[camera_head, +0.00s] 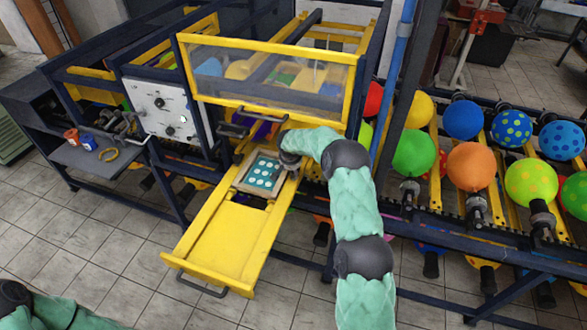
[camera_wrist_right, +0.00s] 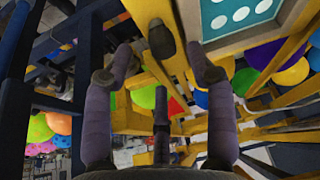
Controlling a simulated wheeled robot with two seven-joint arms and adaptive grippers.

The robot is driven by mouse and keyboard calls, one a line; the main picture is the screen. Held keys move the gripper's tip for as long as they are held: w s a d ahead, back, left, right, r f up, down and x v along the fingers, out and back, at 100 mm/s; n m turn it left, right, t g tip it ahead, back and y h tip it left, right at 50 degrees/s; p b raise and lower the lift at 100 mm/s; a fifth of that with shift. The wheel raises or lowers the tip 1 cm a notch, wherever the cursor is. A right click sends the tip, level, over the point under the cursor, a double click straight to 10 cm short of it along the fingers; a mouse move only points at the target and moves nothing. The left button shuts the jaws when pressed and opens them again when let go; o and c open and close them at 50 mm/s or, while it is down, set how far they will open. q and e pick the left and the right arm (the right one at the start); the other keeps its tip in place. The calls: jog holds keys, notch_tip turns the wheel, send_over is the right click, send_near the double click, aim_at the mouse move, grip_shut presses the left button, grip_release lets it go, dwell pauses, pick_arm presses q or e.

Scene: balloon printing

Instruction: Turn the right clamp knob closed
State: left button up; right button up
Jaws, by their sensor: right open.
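A teal printing plate with white dots (camera_head: 262,174) sits in a pale frame on the pulled-out yellow drawer (camera_head: 230,232). The plate's corner also shows at the top right of the right wrist view (camera_wrist_right: 240,14). My right gripper (camera_head: 286,164) is at the right edge of this frame and hides what lies under it in the head view. In the right wrist view, its purple-grey fingers are spread and empty. A dark knob (camera_wrist_right: 161,40), apparently the right clamp knob, lies between the fingertips on a yellow bar, with no clear contact. My left gripper is out of view.
A yellow-framed clear guard (camera_head: 270,70) stands behind the drawer. A white control panel (camera_head: 160,108) and a dark shelf with small cups (camera_head: 88,142) are at left. Balloons on a rack, including an orange one (camera_head: 471,166), stand at right. Floor in front is free.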

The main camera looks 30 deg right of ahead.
aim_at(293, 173)
jog(key=f, duration=0.1)
jog(key=w+d+f+p, duration=0.1)
jog(key=shift+w+d+f, duration=0.2)
jog(key=shift+w+f, duration=0.1)
jog(key=shift+f, duration=0.05)
jog(key=shift+p+x, duration=0.45)
jog(key=shift+x, duration=0.6)
jog(key=c, duration=1.1)
